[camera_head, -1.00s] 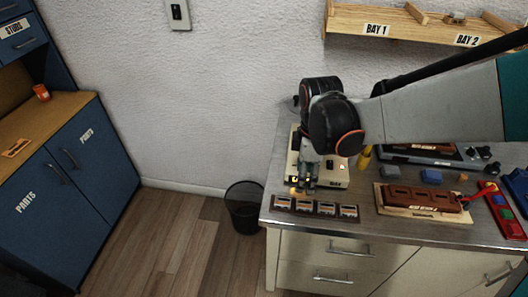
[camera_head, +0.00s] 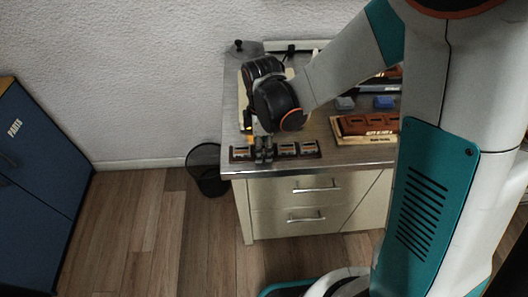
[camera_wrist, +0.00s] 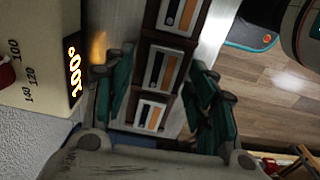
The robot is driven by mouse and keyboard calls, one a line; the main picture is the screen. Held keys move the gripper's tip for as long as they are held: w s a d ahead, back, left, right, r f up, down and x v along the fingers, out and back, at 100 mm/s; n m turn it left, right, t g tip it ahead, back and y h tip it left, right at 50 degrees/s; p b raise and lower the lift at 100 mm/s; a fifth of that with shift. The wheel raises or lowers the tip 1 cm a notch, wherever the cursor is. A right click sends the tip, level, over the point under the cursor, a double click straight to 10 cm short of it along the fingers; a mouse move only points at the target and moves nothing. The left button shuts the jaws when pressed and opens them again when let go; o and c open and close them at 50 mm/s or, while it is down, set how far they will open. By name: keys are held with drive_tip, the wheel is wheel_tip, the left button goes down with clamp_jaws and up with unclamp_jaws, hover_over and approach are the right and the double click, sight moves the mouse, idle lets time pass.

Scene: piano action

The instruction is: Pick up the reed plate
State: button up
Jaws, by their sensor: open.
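Several small reed plates, pale with orange and dark stripes, sit in a row in a dark brown rack (camera_head: 274,157) at the bench's front left edge. In the wrist view, reed plates (camera_wrist: 168,68) show in separate slots of the rack (camera_wrist: 168,40). My gripper (camera_head: 263,153) is down at the rack, over its left half, and hides part of the row. In the wrist view my gripper (camera_wrist: 160,100) is open, its green-padded fingers on either side of the rack. Nothing is held. I cannot tell whether the fingers touch a plate.
A cream device with a lit orange display (camera_wrist: 45,65) stands close beside the fingers. A brown block on a pale wooden board (camera_head: 365,127) lies to the right on the bench. A black mesh bin (camera_head: 207,170) stands on the floor left of the bench.

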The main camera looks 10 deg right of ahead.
drive_tip(key=c, duration=1.1)
drive_tip(key=shift+r, duration=0.1)
drive_tip(key=shift+c, duration=0.2)
